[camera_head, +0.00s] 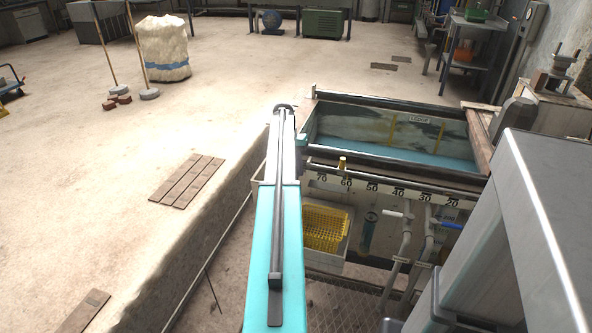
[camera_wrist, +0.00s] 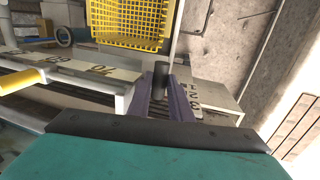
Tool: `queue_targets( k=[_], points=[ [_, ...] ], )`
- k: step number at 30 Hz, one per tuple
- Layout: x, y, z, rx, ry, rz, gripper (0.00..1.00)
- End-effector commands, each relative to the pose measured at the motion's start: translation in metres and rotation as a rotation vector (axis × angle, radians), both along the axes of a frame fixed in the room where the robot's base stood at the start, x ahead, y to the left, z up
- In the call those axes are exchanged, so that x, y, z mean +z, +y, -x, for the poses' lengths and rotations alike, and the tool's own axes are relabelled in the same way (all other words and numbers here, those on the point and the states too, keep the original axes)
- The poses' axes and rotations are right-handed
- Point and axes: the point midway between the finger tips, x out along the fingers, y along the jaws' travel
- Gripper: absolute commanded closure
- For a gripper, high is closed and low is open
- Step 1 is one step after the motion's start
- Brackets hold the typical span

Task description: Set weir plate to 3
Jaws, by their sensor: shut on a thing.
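In the wrist view, my gripper (camera_wrist: 163,82) points down at the tank's end, its two purple fingers shut on a dark round knob (camera_wrist: 161,70). Right beside the fingers is a pale plate with a small numbered scale (camera_wrist: 195,97); its digits appear sideways. I cannot tell which mark the weir plate stands at, and the plate itself is not clearly separable from the parts around the knob. In the head view, my teal arm reaches to the left end of the tank (camera_head: 395,150) and hides the knob and most of my gripper.
Open floor lies left.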

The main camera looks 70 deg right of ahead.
Motion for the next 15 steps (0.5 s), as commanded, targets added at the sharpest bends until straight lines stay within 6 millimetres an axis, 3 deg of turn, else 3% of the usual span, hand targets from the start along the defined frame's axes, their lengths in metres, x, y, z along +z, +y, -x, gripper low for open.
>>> queue_targets(
  k=[3,4,7,15],
  points=[
    [0.0064,-0.0021,-0.0002,0.0,0.001,0.007,1.0],
    [0.0066,-0.0022,-0.0001,0.001,0.001,0.008,0.8],
    [0.0061,-0.002,-0.0002,0.0,0.0,0.007,0.63],
    [0.0033,-0.0011,0.0002,0.0,0.001,0.004,0.63]
  ],
)
